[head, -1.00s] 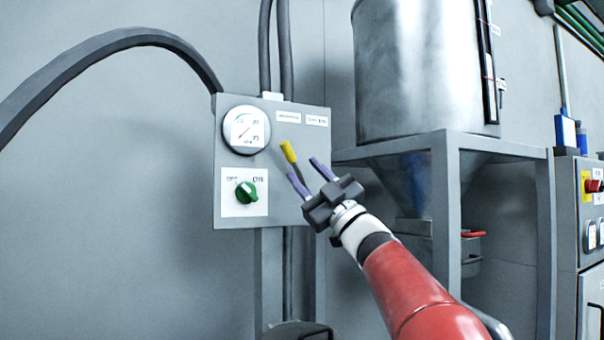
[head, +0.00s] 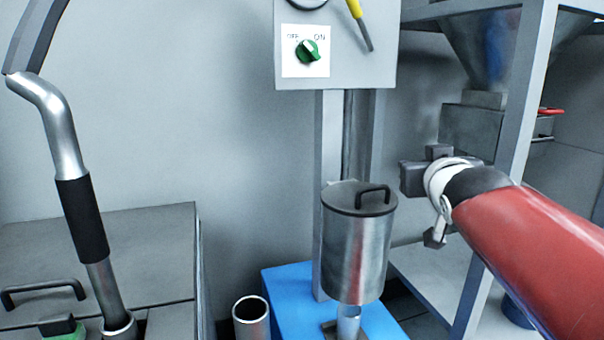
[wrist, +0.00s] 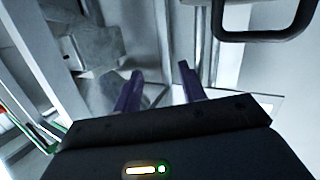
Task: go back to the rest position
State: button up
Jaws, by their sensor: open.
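My gripper (head: 420,177) is at the right of the head view, below and to the right of the control panel. Its fingers are hidden there behind its dark body. In the wrist view its two purple fingers (wrist: 158,86) stand apart with nothing between them. It is open, empty and touching nothing that I can see. My red arm reaches in from the lower right.
The grey panel (head: 378,70) carries a green knob (head: 307,52) and a yellow-tipped lever (head: 359,20). A lidded metal canister (head: 355,250) stands left of my gripper, above a blue base (head: 285,285). The hopper frame (head: 515,130) is close behind my arm.

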jog(key=s+a+f+g, duration=0.2)
jog(key=s+f+g, duration=0.1)
jog(key=s+f, duration=0.4)
jog(key=s+a+f+g+y, duration=0.1)
jog(key=s+f+g, duration=0.3)
jog(key=s+f, duration=0.4)
jog(key=s+a+f+g, duration=0.2)
jog(key=s+f+g, duration=0.1)
jog(key=s+f, duration=0.5)
notch_tip(320, 180, down, 2)
jog(key=shift+a+f+g+y, duration=0.1)
jog(key=shift+a+g+y, duration=0.25)
jog(key=shift+g+y, duration=0.05)
dwell(0.5)
